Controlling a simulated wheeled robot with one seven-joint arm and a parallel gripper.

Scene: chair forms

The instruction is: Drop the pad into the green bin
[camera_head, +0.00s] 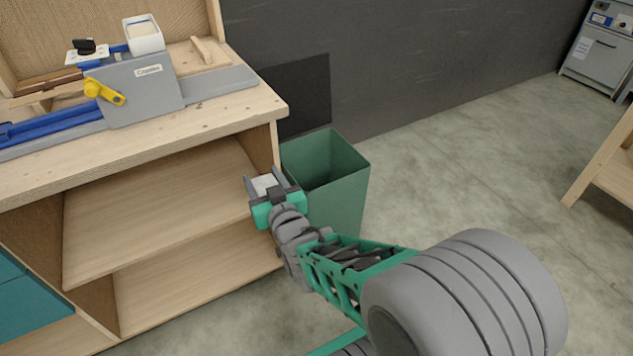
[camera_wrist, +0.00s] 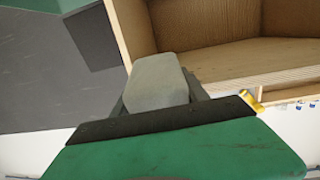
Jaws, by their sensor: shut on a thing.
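The pad (camera_wrist: 156,82) is a pale grey-white block held between the fingers of my gripper (camera_head: 263,181). My gripper is shut on it, and the pad also shows as a small light patch in the head view (camera_head: 264,183). The green bin (camera_head: 342,196) stands on the floor beside the bench's right end, its open top facing up. In the head view my gripper is just left of the bin's opening, in front of the bench's end panel. The bin's lower part is partly hidden by my arm.
The wooden bench (camera_head: 150,140) with open shelves (camera_head: 150,215) stands close at the left. A grey fixture (camera_head: 140,90) with a yellow handle (camera_head: 104,92) sits on it. A dark wall (camera_head: 420,60) stands behind the bin.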

